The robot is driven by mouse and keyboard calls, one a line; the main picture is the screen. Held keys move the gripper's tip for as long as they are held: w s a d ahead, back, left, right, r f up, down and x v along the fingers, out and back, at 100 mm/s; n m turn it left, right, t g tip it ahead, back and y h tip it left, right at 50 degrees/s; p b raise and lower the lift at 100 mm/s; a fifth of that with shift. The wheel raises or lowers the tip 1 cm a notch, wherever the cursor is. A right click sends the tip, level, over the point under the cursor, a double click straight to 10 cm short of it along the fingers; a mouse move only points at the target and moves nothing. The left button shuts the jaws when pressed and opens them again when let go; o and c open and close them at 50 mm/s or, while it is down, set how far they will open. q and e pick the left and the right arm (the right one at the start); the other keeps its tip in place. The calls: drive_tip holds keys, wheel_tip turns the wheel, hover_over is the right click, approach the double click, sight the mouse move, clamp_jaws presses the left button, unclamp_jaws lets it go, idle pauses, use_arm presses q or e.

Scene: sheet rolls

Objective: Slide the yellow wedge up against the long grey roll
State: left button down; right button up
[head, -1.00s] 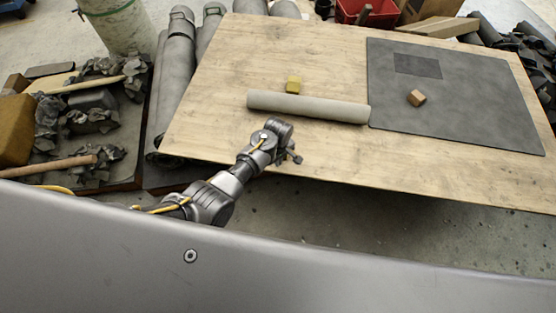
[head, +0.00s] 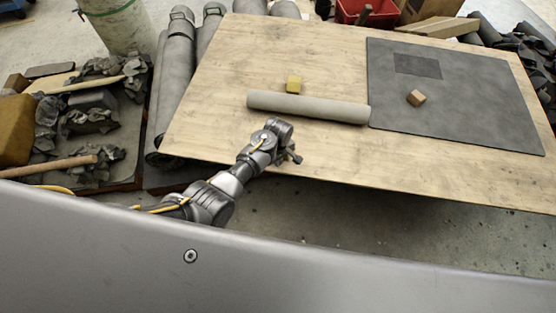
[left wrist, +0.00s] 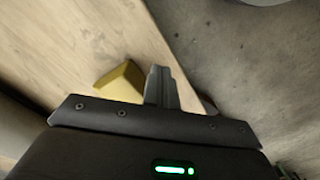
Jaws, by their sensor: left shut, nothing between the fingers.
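The long grey roll (head: 308,107) lies across the near left half of the wooden board. In the left wrist view, a yellow wedge (left wrist: 119,83) sits on the wood beside my left gripper (left wrist: 160,72), close to the board's edge. I cannot tell whether they touch. My left gripper (head: 294,158) is shut and empty at the near edge of the board, on the near side of the roll. In the head view I cannot make out this wedge near the gripper; my arm may hide it. My right gripper is not in view.
A yellow block (head: 293,85) stands just beyond the roll. A small brown wooden block (head: 416,98) lies on the dark grey sheet (head: 465,115) at the right. Rolls and scraps lie left of the board. The board between roll and near edge looks clear right of my gripper.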

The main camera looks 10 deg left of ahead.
use_arm(q)
drive_tip(key=shift+w+b, duration=0.3)
drive_tip(key=shift+w, duration=0.05)
idle(0.5)
drive_tip(key=shift+w+b, duration=0.95)
drive_tip(key=shift+w, duration=0.45)
drive_tip(key=shift+w, duration=0.3)
drive_tip(key=shift+w+b, duration=1.15)
drive_tip(key=shift+b, duration=0.05)
drive_tip(key=shift+w, duration=0.1)
drive_tip(key=shift+w+b, duration=0.4)
drive_tip(key=shift+b, duration=0.1)
drive_tip(key=shift+w, duration=0.2)
drive_tip(key=shift+w+b, duration=0.5)
drive_tip(key=shift+b, duration=0.2)
